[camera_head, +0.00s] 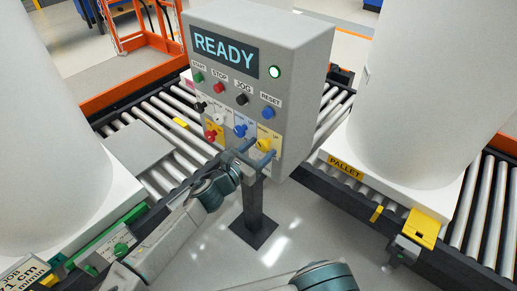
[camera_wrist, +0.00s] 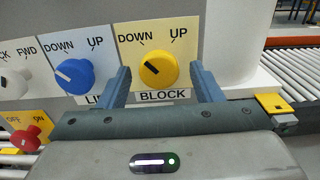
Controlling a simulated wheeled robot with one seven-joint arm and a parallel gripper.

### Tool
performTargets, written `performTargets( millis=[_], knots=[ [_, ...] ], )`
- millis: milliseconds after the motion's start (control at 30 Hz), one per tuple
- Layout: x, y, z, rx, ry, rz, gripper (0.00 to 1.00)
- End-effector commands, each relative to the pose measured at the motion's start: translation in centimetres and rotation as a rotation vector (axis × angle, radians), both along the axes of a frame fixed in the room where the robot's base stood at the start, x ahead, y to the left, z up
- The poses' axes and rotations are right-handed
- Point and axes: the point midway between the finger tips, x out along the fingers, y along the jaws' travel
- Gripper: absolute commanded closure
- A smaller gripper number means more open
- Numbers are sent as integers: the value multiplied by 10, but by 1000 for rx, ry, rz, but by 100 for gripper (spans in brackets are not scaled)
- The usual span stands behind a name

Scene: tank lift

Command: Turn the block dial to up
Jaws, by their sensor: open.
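The block dial (camera_wrist: 158,69) is a yellow knob on a yellow plate marked DOWN at upper left and UP at upper right, with BLOCK printed below. Its dark pointer mark slants to the upper left, toward DOWN. In the head view the block dial (camera_head: 264,145) is at the lower right of the control panel. My gripper (camera_wrist: 160,72) is open, one finger left and one right of the dial, with gaps visible on both sides. In the head view my gripper (camera_head: 256,150) is right at the panel's lower right, partly covering the plate.
A blue dial (camera_wrist: 74,75) with DOWN and UP marks is just left of my left finger. A red knob (camera_wrist: 27,138) and a white knob (camera_wrist: 15,82) are farther left. The panel box (camera_head: 300,60) reads READY. White tanks on roller conveyors flank it.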

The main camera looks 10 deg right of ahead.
Motion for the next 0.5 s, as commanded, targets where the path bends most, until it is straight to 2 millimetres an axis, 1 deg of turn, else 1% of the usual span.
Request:
performTargets(
  millis=[267, 367, 400, 433, 500],
  knots=[
    [1, -1, 0, 0, 0, 0, 41],
    [1, -1, 0, 0, 0, 0, 66],
    [1, -1, 0, 0, 0, 0, 77],
    [1, -1, 0, 0, 0, 0, 85],
    [1, -1, 0, 0, 0, 0, 86]
  ],
)
